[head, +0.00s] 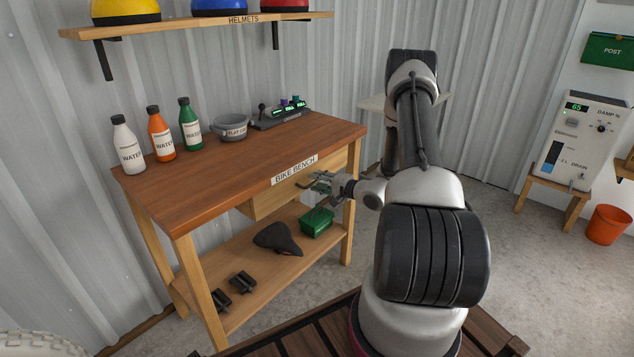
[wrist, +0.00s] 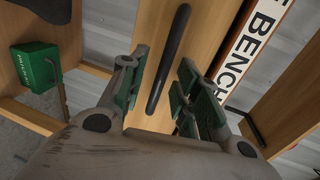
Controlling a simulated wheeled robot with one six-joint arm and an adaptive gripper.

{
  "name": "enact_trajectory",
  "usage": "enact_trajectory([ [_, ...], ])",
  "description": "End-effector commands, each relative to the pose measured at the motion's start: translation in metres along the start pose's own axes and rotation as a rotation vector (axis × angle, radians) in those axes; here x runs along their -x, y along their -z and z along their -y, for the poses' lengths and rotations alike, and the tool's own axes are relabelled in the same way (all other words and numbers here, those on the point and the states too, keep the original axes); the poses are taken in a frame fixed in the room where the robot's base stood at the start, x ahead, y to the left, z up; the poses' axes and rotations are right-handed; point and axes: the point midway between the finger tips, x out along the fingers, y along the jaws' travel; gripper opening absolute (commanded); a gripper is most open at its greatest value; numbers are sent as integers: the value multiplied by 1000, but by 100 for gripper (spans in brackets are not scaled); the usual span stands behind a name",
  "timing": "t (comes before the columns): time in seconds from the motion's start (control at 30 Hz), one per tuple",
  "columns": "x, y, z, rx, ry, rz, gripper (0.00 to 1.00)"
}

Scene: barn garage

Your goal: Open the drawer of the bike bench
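The bike bench (head: 240,157) is a wooden workbench with a BIKE BENCH label on its front edge; the label also shows in the wrist view (wrist: 250,48). Its light wood drawer (head: 266,204) sits under the top and looks shut. In the wrist view, the drawer front (wrist: 202,35) carries a long dark bar handle (wrist: 168,62). My gripper (head: 322,183) is at the drawer front. Its green-padded fingers (wrist: 160,85) are open, one on each side of the handle, with gaps visible on both sides. How deep the handle sits between them is unclear.
On the bench top stand several bottles (head: 162,138), a grey bowl (head: 230,128) and a dark device (head: 282,117). The lower shelf (head: 250,287) holds a saddle (head: 277,239), a green box (head: 317,222) and pedals. The helmet shelf (head: 200,27) hangs above.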

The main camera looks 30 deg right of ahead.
Motion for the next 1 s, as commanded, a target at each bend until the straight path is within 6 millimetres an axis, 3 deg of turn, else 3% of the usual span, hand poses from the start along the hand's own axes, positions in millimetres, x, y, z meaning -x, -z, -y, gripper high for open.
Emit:
enact_trajectory([
  [0.13,-11,0,0,-1,0,0,32],
  [0.4,-12,0,0,-1,0,0,30],
  [0.57,-12,0,0,-1,0,0,1],
  [1.0,-3,1,-2,-2,-1,-2,0],
])
